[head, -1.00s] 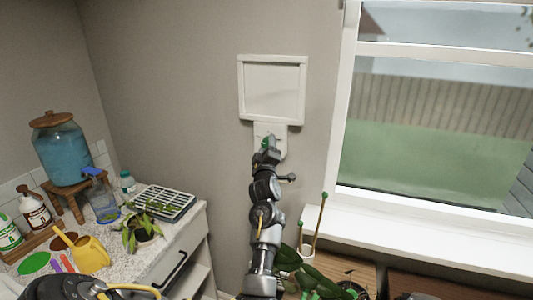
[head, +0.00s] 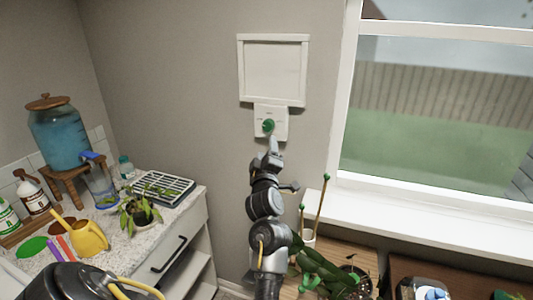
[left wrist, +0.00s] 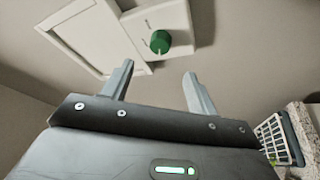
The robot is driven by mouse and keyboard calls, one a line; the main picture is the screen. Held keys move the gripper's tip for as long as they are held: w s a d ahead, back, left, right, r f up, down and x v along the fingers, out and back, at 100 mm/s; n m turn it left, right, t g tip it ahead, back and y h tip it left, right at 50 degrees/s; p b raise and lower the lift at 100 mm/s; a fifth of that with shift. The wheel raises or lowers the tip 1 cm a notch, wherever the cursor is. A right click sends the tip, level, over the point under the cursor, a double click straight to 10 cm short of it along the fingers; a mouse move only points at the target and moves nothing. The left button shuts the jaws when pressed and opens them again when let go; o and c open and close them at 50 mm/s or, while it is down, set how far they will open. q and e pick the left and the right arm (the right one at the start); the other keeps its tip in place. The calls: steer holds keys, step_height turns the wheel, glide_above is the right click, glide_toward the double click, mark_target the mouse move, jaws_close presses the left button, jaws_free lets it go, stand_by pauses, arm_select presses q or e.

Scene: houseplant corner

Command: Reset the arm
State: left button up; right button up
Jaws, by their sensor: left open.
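My left gripper (head: 272,147) is in front of the wall, just below a white wall plate (head: 281,122) with a green knob (head: 268,126). In the left wrist view its two fingers (left wrist: 158,70) are spread apart with nothing between them. There the green knob (left wrist: 160,41) stands out from the white plate (left wrist: 172,18), beyond the fingertips and apart from them. My right gripper is not in view.
A white framed panel (head: 272,71) hangs above the plate. A window (head: 440,120) with a white sill (head: 430,228) is at the right. The left counter (head: 133,251) holds a blue dispenser (head: 60,135), a yellow watering can (head: 90,240), a potted plant (head: 140,212) and a rack (head: 165,188). Leafy plants (head: 322,268) stand close to my arm.

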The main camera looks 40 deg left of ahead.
arm_select(q)
steer(key=s+d+f+m+g+h, duration=0.1)
steer(key=s+d+f+m+h, duration=0.35)
steer(key=f, duration=0.35)
steer(key=s+d+f+m+g+h, duration=0.25)
steer(key=d+f+m, duration=0.2)
steer(key=f, duration=0.25)
steer(key=s+d+f+m+g+h, duration=0.1)
steer(key=s+d+f+m+h, duration=0.35)
steer(key=f, duration=0.35)
steer(key=s+d+f+m+g+h, duration=0.1)
steer(key=s+d+f+m+g, duration=0.2)
steer(key=s, duration=0.5)
steer(key=s+d+f+m+g, duration=0.25)
steer(key=s+f, duration=0.25)
steer(key=s, duration=0.3)
steer(key=s+d+f+m+g+h, duration=0.1)
steer(key=s+d+f+m+g, duration=0.2)
steer(key=s, duration=0.6)
step_height(320, 180, down, 28)
steer(key=s+a+f+g, duration=0.1)
steer(key=a, duration=0.1)
steer(key=s+a+f+g, duration=0.1)
steer(key=s+a+f, duration=0.1)
steer(key=s+f, duration=1.1)
steer(key=s, duration=0.3)
steer(key=shift+a+f+y, duration=0.2)
steer(key=shift+f+y, duration=0.15)
